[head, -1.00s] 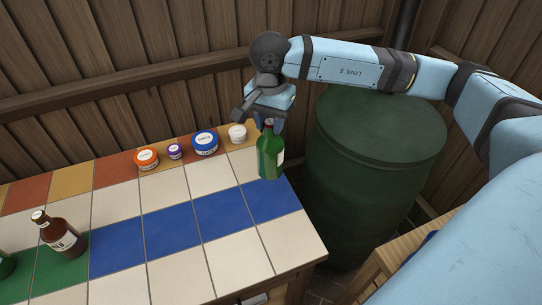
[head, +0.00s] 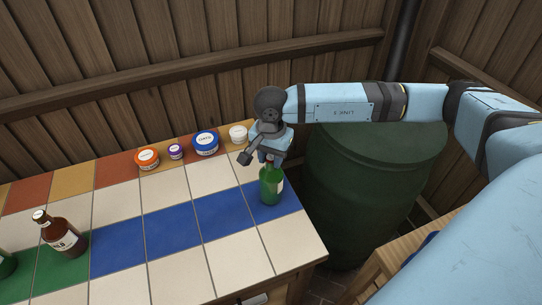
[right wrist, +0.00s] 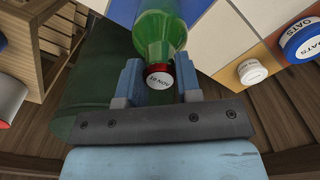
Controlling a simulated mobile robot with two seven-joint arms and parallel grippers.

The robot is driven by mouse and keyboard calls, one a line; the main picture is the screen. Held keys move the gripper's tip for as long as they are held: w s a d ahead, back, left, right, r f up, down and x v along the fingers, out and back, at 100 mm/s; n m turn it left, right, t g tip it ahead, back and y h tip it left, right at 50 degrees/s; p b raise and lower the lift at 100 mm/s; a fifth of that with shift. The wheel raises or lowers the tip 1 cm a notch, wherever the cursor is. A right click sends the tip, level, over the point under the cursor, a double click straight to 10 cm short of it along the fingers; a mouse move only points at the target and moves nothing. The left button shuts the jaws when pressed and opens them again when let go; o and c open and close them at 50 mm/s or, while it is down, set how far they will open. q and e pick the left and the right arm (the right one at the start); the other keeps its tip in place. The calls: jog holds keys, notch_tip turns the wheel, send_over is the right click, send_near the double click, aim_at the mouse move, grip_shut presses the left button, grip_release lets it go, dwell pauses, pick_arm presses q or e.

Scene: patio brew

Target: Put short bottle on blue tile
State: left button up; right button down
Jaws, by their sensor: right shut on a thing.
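My right gripper (head: 268,157) is shut on the bottle's upper part from above and behind. In the right wrist view the bottle (right wrist: 161,37) shows its red cap between the two fingers of the gripper (right wrist: 158,76). A brown bottle (head: 62,235) with a white cap stands on a green tile at the left. My left gripper is not in view.
Orange (head: 147,158), small purple (head: 176,152), blue (head: 205,143) and white (head: 238,134) jars line the counter's back edge. Part of another green bottle (head: 6,265) shows at the left edge. A dark green barrel (head: 365,205) stands right of the counter. The middle blue tiles are bare.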

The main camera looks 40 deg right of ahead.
jog(key=shift+f, duration=0.15)
jog(key=c, duration=0.8)
grip_release()
jog(key=shift+r, duration=0.3)
notch_tip(320, 180, up, 12)
jog(key=shift+f, duration=0.1)
